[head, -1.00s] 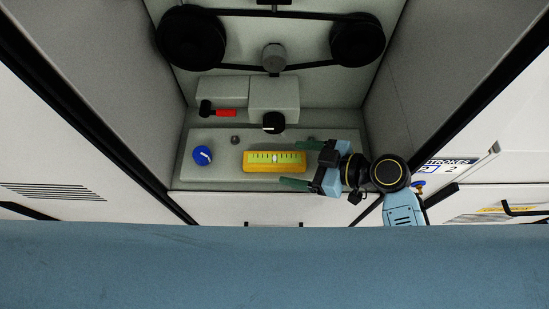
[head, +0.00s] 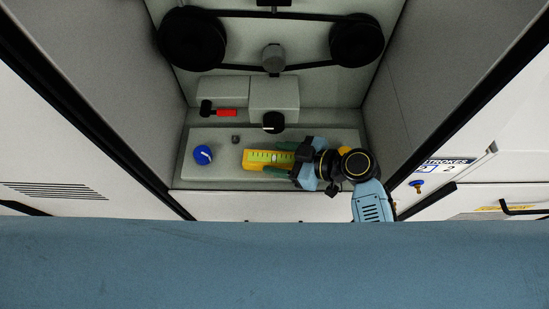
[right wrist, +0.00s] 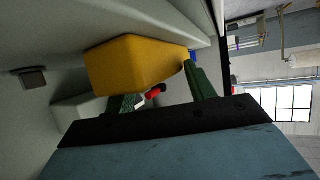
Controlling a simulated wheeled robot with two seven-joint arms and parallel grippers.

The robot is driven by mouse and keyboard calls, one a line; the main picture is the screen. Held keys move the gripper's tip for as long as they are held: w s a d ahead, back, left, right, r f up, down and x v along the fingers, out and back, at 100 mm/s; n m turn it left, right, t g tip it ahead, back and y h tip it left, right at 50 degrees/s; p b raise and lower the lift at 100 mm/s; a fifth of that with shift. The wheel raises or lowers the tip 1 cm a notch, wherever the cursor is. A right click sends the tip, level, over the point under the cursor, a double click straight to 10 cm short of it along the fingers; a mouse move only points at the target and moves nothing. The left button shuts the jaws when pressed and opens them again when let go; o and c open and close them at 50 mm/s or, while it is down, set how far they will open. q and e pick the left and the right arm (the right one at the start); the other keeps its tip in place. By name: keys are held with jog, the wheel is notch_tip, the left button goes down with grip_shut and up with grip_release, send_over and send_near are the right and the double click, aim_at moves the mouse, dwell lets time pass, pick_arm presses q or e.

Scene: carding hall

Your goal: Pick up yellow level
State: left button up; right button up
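The yellow level (head: 253,160) lies on the pale grey ledge, its left end bare and its right part under my right gripper (head: 282,158). The two green fingers of that gripper lie along its far and near long sides, close against it. In the right wrist view the yellow body (right wrist: 135,65) fills the space in front of the green fingers (right wrist: 160,95). One finger meets its right edge and the other is partly hidden by it. The right gripper looks shut on the level, which still rests on the ledge. My left gripper is not in view.
A blue knob (head: 203,155) stands left of the level on the ledge (head: 215,178). A small dark stub (head: 235,139) and a black knob (head: 273,122) are behind. Recess walls close in at both sides.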

aim_at(280, 159)
jog(key=c, duration=0.9)
notch_tip(280, 159, up, 9)
jog(key=shift+f+p, duration=0.1)
jog(key=shift+p, duration=0.2)
jog(key=shift+c, duration=0.2)
jog(key=shift+r, duration=0.2)
jog(key=shift+b, duration=0.4)
notch_tip(280, 159, down, 8)
jog(key=b, duration=0.7)
jog(key=shift+r, duration=0.25)
jog(key=shift+r, duration=0.15)
